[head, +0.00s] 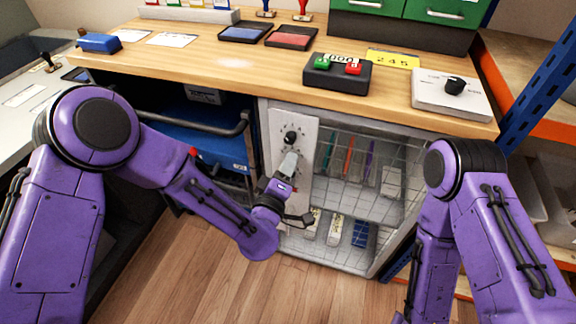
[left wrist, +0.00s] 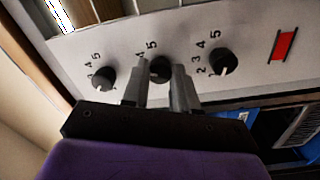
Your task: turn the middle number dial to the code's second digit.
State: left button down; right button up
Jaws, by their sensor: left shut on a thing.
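The white dial panel (head: 304,128) stands upright on the front of the cabinet below the bench. In the left wrist view, three black number dials show in a row: the left dial (left wrist: 103,79), the middle dial (left wrist: 159,69) and the right dial (left wrist: 223,62). My left gripper (left wrist: 161,75) is shut on the middle dial, one finger on each side. The fingers cover part of this dial and most of its numbers, so its setting is unclear. A yellow card (head: 392,59) on the bench reads 2 4 5. My right gripper is out of view.
Beside the panel is a wire-fronted cabinet (head: 365,170) with items on its shelves. A red mark (left wrist: 283,45) is on the panel past the right dial. On the bench are a black box with green and red buttons (head: 337,72) and a white box with a black knob (head: 450,94).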

pick_arm(q)
jog(key=shift+m, duration=1.6)
jog(key=c, duration=0.9)
grip_release()
jog(key=shift+o, duration=0.2)
jog(key=b+v, duration=0.1)
jog(key=v, duration=0.9)
jog(key=shift+s+a, duration=0.15)
jog(key=shift+s, duration=0.1)
